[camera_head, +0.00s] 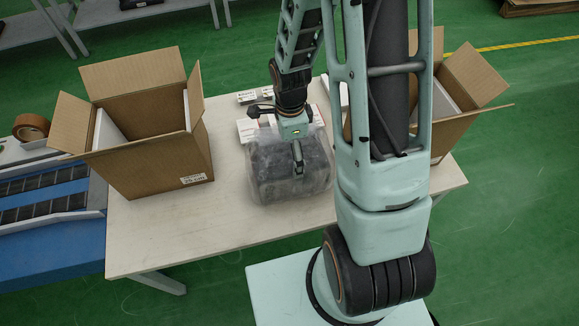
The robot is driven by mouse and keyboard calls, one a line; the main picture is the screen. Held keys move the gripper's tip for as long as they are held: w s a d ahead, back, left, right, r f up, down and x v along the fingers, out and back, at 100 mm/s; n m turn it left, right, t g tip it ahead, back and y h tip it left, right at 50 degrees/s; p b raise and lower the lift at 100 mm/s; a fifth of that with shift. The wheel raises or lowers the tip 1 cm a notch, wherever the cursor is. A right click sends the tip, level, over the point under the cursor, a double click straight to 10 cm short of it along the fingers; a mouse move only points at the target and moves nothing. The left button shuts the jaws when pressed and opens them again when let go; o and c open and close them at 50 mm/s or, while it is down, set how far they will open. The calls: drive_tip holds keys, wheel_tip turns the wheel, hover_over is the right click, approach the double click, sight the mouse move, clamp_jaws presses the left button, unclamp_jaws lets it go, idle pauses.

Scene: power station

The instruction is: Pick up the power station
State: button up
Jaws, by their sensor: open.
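The power station (266,179) is a dark, boxy unit wrapped in clear plastic. It stands in the middle of the table (230,227) in the head view. My gripper (298,165) hangs from above over the power station, with its fingers at the top of the wrapped unit. The jaws are open. Whether the fingers touch the power station, or what lies between them, I cannot tell. My arm hides part of the table to the right of the unit.
An open cardboard box (155,150) stands at the table's left. Another open box (450,100) stands at the right, partly behind my arm. Small white boxes (247,97) lie behind the power station. A blue conveyor (50,235) adjoins the left. The table's front left is clear.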

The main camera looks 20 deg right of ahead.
wheel_tip(320, 180, down, 3)
drive_tip(key=shift+f, duration=0.15)
drive_tip(key=c, duration=1.7)
drive_tip(key=shift+w, duration=0.15)
drive_tip(key=shift+c, duration=0.3)
drive_tip(key=shift+r, duration=0.2)
